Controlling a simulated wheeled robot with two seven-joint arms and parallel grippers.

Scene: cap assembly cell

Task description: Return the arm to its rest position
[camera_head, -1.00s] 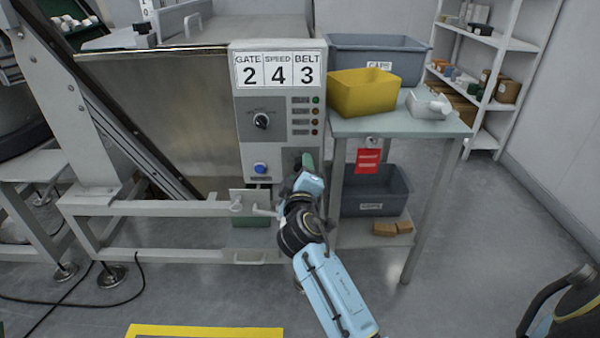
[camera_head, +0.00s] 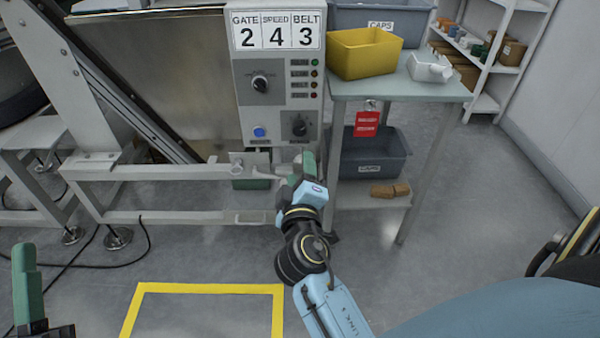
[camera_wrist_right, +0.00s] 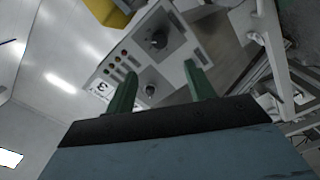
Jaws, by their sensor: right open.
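My right arm reaches up the middle of the head view. Its green-fingered gripper (camera_head: 302,166) is just below and in front of the control panel (camera_head: 245,100). In the right wrist view the two green fingers (camera_wrist_right: 160,74) stand apart with nothing between them, and the panel's dark knobs (camera_wrist_right: 152,88) show beyond. The lower right panel knob (camera_head: 300,126) is in plain view and apart from the gripper. Part of my left gripper (camera_head: 27,290) shows at the lower left edge; only one green finger is clear, so its opening cannot be told.
A side table (camera_head: 420,92) right of the panel carries a yellow bin (camera_head: 365,55) and a white scoop-like container (camera_head: 430,67). A grey caps bin (camera_head: 378,152) sits on its lower shelf. A machine frame rail (camera_head: 160,217) runs left. Floor with yellow marking (camera_head: 210,288) is open in front.

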